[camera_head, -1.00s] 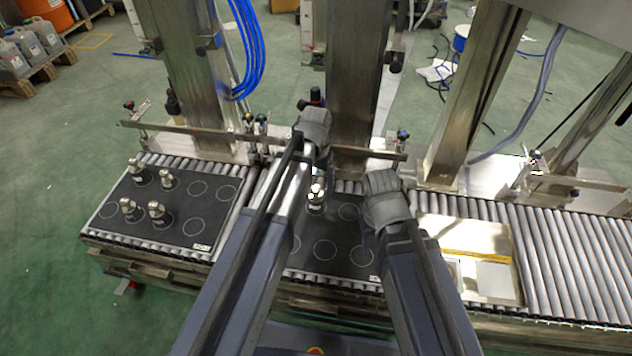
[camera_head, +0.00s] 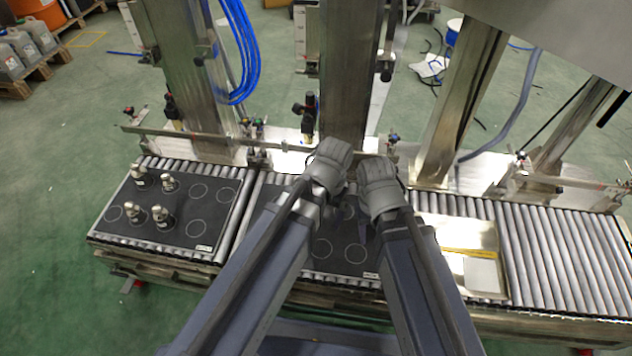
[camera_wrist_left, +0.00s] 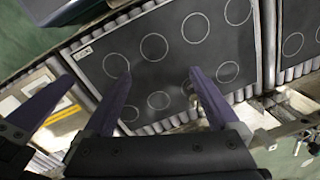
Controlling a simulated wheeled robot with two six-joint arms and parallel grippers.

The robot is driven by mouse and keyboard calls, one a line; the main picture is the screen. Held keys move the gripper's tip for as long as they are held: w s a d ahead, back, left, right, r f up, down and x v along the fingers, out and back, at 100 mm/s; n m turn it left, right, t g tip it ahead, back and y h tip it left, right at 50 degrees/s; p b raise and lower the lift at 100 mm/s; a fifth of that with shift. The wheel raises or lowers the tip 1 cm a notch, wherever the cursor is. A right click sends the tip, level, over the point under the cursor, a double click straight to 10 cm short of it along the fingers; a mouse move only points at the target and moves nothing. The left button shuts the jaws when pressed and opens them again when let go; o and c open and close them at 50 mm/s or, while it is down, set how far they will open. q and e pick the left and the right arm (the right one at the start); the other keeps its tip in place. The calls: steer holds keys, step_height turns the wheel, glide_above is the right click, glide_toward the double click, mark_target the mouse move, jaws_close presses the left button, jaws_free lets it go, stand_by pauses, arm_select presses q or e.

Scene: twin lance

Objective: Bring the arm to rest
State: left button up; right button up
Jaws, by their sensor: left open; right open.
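My left gripper (camera_head: 335,190) is above the middle black mat (camera_head: 345,262), its fingers mostly hidden behind its grey wrist in the head view. In the left wrist view, the left gripper (camera_wrist_left: 160,73) has two purple fingers spread apart with nothing clearly between them, over a circle-marked mat (camera_wrist_left: 115,45). My right gripper (camera_head: 378,178) is close beside the left one, near the mat's right edge; its fingers are hidden in the head view. A purple finger of the right gripper (camera_wrist_left: 42,105) shows at the left of the left wrist view.
Several small metal-and-white bottles (camera_head: 162,217) stand on the left black mat (camera_head: 199,228). Roller conveyor (camera_head: 545,250) runs across under the mats. A tray with a yellow strip (camera_head: 470,250) lies to the right. Steel columns (camera_head: 345,75) and a rail (camera_head: 220,139) stand behind.

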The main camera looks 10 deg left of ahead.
arm_select(q)
steer(key=s, duration=0.3)
steer(key=shift+s+d, duration=0.3)
steer(key=shift+r, duration=0.1)
step_height(320, 180, up, 31)
steer(key=p, duration=3.1)
steer(key=shift+r, duration=0.2)
steer(key=shift+d, duration=0.1)
